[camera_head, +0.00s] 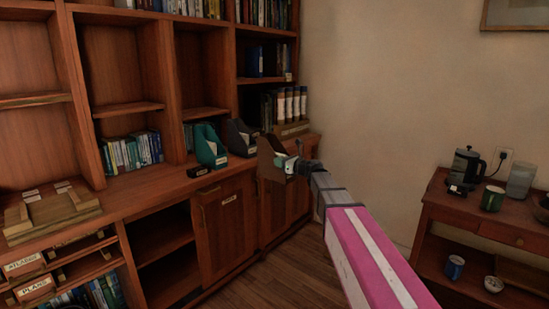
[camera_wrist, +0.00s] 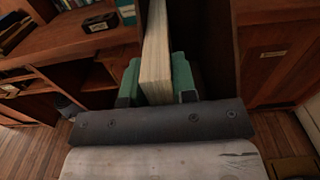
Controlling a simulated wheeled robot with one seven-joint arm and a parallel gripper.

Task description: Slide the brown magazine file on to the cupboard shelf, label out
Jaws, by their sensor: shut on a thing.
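The brown magazine file (camera_head: 268,160) is held out in front of the bookcase, over the right end of its counter edge in the head view. My gripper (camera_head: 291,166) is shut on it. In the wrist view, green finger pads (camera_wrist: 158,84) sit either side of a pale block of pages, and the file's dark brown side (camera_wrist: 208,45) rises beyond. I cannot make out its label. The open cupboard with its shelf (camera_head: 165,245) is at lower left, left of the closed doors. The file is apart from this shelf.
A teal file (camera_head: 208,146), a dark grey file (camera_head: 240,139) and a small black object (camera_head: 198,171) stand on the counter. Closed cupboard doors (camera_head: 225,228) lie below. A side table (camera_head: 470,216) with a coffee press (camera_head: 466,168) stands at right. Floor between is clear.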

